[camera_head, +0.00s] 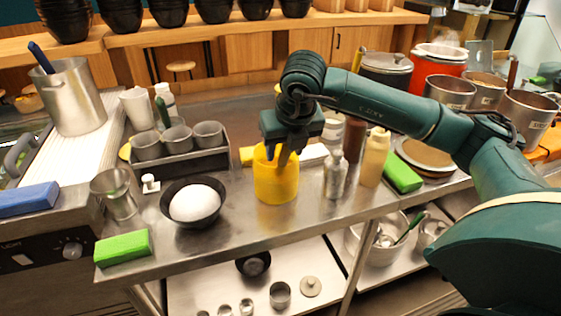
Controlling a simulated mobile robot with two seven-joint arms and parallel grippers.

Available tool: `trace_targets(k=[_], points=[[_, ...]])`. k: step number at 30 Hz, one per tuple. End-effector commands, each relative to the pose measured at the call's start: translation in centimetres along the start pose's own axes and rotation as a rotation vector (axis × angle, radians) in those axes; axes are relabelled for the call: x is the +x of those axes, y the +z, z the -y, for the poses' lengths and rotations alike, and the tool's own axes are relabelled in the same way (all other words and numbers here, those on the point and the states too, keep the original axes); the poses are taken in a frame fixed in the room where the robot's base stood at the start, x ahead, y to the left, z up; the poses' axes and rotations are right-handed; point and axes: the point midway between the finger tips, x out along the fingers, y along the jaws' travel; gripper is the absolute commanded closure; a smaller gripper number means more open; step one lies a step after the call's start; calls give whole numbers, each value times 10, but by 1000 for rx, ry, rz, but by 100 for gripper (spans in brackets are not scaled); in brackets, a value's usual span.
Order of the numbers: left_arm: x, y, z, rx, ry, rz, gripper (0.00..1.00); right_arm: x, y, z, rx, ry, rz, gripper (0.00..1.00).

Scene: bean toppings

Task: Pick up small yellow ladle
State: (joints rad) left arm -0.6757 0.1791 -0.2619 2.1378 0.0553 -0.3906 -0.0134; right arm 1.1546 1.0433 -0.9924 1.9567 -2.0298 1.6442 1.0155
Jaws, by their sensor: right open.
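A yellow container (275,185) stands upright on the steel counter near the middle. My right gripper (283,158) points down over its opening, with the fingers at or just inside the rim. The gripper is open; I see nothing held in it. I cannot pick out a small yellow ladle for certain; the gripper and the container's wall hide what is inside. My left gripper is not in view.
A black bowl with a white mound (194,203) stands left of the container. A clear bottle (336,174) and a tan bottle (374,157) stand close on its right. A grey caddy of metal cups (180,160) is behind left. A green block (123,247) lies front left.

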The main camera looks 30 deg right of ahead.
Motion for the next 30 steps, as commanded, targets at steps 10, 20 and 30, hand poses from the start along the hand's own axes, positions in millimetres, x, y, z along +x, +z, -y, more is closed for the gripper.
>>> trace_targets(k=[10,20,30], points=[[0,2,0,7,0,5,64,13,0,-1,-2,1,0,53],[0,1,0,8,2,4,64,13,0,-1,-2,1,0,78],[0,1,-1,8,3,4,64,13,0,-1,-2,2,1,100]])
